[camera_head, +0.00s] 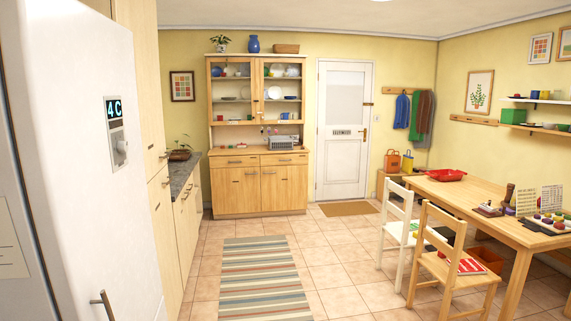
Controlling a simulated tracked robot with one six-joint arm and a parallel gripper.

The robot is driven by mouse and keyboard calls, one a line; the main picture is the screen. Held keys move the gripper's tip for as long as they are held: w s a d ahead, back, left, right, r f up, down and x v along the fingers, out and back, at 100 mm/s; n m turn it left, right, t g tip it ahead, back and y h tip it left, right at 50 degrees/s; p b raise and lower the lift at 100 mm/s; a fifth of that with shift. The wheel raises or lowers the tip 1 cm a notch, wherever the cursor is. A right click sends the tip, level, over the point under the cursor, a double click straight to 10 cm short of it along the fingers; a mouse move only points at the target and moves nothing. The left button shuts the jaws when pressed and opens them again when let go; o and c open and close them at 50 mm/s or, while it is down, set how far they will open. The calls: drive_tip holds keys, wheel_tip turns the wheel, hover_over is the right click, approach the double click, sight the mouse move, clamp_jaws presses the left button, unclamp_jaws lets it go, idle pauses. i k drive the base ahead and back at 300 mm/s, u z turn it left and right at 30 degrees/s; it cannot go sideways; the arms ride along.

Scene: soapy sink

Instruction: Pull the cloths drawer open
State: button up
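I cannot tell which drawer is the cloths drawer, as no label for it is readable. The wooden dresser (260,205) at the back has two shut drawers, a left drawer (242,161) and a right drawer (277,160), above its cupboard doors. A low counter unit (184,219) on the left, under a dark worktop (183,181), has shut fronts seen at a steep angle. My gripper is not in view.
A white fridge (75,120) with a "4C" display fills the near left. A striped rug (262,280) lies on open tiled floor leading to the dresser and white door (343,165). Two chairs (447,265) and a wooden table (470,195) stand on the right.

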sight(301, 158)
drive_tip(key=u, duration=0.15)
drive_tip(key=i, duration=2.6)
drive_tip(key=u, duration=0.25)
drive_tip(key=i, duration=2.8)
drive_tip(key=u, duration=0.05)
